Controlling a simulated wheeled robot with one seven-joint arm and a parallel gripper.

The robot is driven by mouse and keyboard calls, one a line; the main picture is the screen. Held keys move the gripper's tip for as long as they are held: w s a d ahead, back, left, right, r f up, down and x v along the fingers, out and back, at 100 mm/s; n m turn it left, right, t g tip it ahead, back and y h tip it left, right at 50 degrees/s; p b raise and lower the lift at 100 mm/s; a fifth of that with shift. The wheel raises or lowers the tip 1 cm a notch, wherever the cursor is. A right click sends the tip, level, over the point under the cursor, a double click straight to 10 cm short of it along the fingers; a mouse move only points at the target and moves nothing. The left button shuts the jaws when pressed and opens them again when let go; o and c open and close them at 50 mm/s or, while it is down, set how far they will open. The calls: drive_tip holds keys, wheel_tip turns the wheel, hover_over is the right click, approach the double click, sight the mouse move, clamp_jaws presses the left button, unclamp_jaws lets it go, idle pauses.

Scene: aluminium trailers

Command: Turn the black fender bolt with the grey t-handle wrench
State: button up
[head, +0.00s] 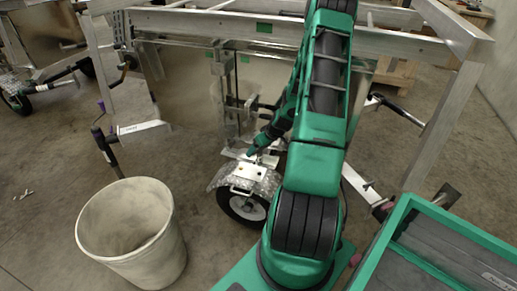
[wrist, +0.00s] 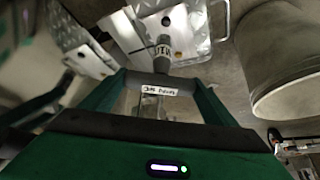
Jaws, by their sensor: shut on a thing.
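The diamond-plate fender (head: 262,181) sits over a small black-tyred wheel, with a pale metal plate (head: 250,171) on it. My gripper (head: 257,147) is just above and behind the fender. In the wrist view, my gripper (wrist: 161,84) is shut on the grey t-handle wrench (wrist: 161,73), across its handle, which carries a white label. The wrench shaft points to the plate (wrist: 193,35); its end overlaps the plate, and I cannot tell whether it is seated on a bolt. A dark round spot (wrist: 166,21) shows on the plate beyond the shaft end; I cannot tell whether it is the bolt.
A pale bucket (head: 132,232) stands on the concrete floor left of the fender; it also shows in the wrist view (wrist: 290,62). The trailer's aluminium frame (head: 250,38) spans behind and above. A green-edged tray (head: 395,235) is at the lower right.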

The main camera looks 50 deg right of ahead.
sight(259, 158)
drive_tip(key=shift+f, duration=3.25)
drive_tip(key=shift+a+m+h, duration=0.15)
drive_tip(key=shift+m+h, duration=0.35)
drive_tip(key=shift+m, duration=0.4)
drive_tip(key=m+g+h, duration=0.1)
drive_tip(key=m, duration=0.2)
drive_tip(key=shift+m+h, duration=0.3)
drive_tip(key=m+g+h, duration=0.1)
drive_tip(key=m, duration=0.1)
drive_tip(key=m+g+h, duration=0.1)
drive_tip(key=m, duration=0.2)
drive_tip(key=shift+w+f, duration=0.1)
drive_tip(key=m+g, duration=0.1)
drive_tip(key=m, duration=0.1)
drive_tip(key=m+g, duration=0.1)
drive_tip(key=m, duration=0.2)
drive_tip(key=shift+g+h, duration=0.3)
drive_tip(key=shift+g, duration=0.1)
drive_tip(key=m+g, duration=0.1)
drive_tip(key=m, duration=0.2)
drive_tip(key=m+g, duration=0.2)
drive_tip(key=m, duration=0.1)
